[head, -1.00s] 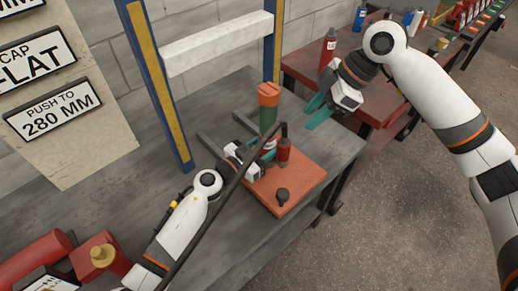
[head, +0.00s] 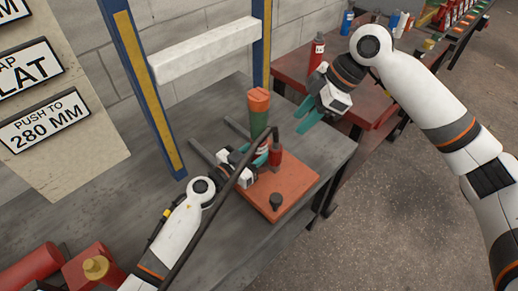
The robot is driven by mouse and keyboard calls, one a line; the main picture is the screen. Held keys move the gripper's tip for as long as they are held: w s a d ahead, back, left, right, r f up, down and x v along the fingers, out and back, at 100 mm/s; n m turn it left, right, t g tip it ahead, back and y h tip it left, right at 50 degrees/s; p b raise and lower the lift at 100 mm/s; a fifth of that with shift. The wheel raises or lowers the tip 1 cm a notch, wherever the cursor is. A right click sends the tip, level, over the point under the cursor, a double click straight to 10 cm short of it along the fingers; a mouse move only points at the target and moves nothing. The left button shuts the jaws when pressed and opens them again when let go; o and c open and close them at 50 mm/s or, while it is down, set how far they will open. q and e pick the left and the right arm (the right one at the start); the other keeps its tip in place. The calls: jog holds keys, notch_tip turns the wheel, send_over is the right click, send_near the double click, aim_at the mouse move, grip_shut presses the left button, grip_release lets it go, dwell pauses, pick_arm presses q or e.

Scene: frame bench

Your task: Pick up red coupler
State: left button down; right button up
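The red coupler (head: 275,154) is a small red cylinder with a dark top at the end of a black hose or rod. It stands upright over the back part of the orange plate (head: 300,185). My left gripper (head: 258,158) is low over the plate, with its teal fingers just left of the coupler. The black rod crosses in front of it, so whether the fingers touch or grip the coupler is hidden. My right gripper (head: 308,118) hangs in the air behind and right of the plate, its teal fingers apart with nothing between them.
A green cylinder with an orange top (head: 258,112) stands behind my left gripper. A dark knob (head: 276,202) rises from the plate's front. A blue and yellow frame with a white crossbar (head: 205,50) stands at the back. A red bottle (head: 317,50) stands on the red table.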

jog(key=shift+o, duration=0.2)
jog(key=o, duration=0.3)
jog(key=shift+o, duration=0.6)
jog(key=shift+a, duration=0.1)
jog(key=m+t+h, duration=0.2)
jog(key=m+h, duration=0.4)
jog(key=m, duration=1.2)
send_near(276, 141)
jog(key=f, duration=0.2)
jog(key=w+f, duration=0.1)
jog(key=f, duration=0.1)
jog(key=d+f, duration=0.1)
jog(key=f, duration=0.2)
jog(key=shift+w, duration=0.2)
jog(key=shift+w+a+f, duration=0.15)
jog(key=shift+a+f, duration=0.05)
jog(key=shift+f, duration=1.1)
jog(key=shift+w+a+f, duration=0.15)
jog(key=shift+f, duration=1.15)
